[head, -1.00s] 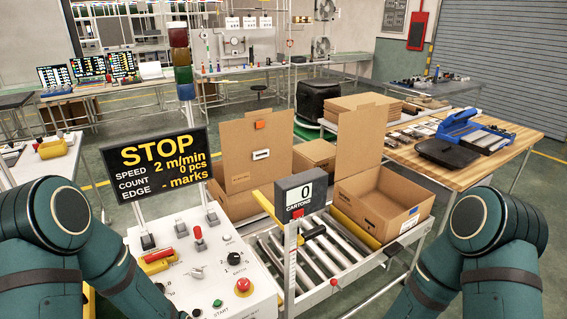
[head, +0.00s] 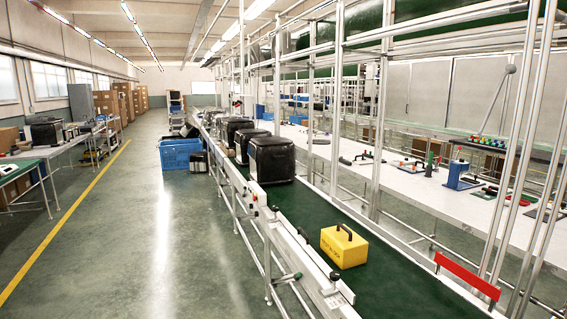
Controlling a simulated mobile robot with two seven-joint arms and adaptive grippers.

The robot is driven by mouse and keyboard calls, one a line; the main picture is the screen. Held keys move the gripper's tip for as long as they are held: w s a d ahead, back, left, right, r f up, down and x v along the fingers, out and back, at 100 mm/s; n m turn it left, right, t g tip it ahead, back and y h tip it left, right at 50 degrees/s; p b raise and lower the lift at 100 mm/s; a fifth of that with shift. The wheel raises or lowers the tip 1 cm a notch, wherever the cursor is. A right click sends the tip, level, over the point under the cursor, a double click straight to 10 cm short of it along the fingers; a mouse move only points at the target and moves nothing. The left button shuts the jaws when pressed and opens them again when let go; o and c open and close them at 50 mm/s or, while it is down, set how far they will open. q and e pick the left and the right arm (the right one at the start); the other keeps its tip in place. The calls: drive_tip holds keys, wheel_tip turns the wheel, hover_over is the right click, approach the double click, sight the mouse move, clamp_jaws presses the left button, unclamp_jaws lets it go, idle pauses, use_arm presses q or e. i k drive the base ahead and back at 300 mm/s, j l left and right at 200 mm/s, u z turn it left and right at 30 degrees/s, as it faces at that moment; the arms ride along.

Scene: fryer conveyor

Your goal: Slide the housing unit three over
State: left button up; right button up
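Several black housing units stand in a row on the green conveyor belt (head: 300,206) in the head view. The nearest housing unit (head: 271,160) is the largest in view. A second one (head: 250,143) stands close behind it, and a third (head: 236,130) is farther back. Which one is number three I cannot tell. A yellow box with a black handle (head: 343,246) sits on the belt nearer to me, apart from the housings. Neither of my grippers is in view.
A white rail (head: 262,216) with knobs runs along the belt's left side. Metal posts and a red bar (head: 467,275) stand on the right, before a long white workbench (head: 440,200). Blue crates (head: 180,153) stand on the floor. The aisle at left is clear.

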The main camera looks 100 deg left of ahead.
sight(272, 161)
drive_tip(key=u, duration=3.9)
drive_tip(key=i, duration=5.75)
